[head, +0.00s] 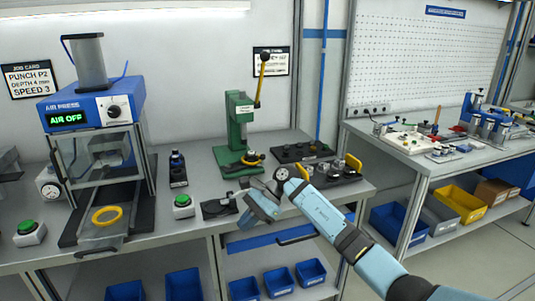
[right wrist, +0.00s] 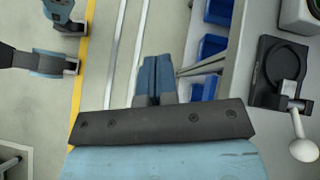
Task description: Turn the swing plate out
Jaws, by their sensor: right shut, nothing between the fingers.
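A dark fixture (head: 218,208) sits at the bench's front edge, right of a green button. In the right wrist view it shows at the right as a black base (right wrist: 265,90) with a round dark disc, a grey bracket and an arm ending in a pale ball knob (right wrist: 303,150). It looks like the swing plate unit, but how far the plate is turned I cannot tell. My right gripper (head: 260,208) is just right of it at the bench edge, and partly covers that area. Its fingers (right wrist: 157,80) are shut and empty, apart from the fixture. My left gripper is not identifiable.
The air press (head: 92,110) stands left, with a yellow ring (head: 107,215) on its slide. A green button box (head: 183,206) is left of the fixture. A green lever press (head: 240,130) and a dark tray (head: 303,152) stand behind. Blue bins (head: 276,280) sit below.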

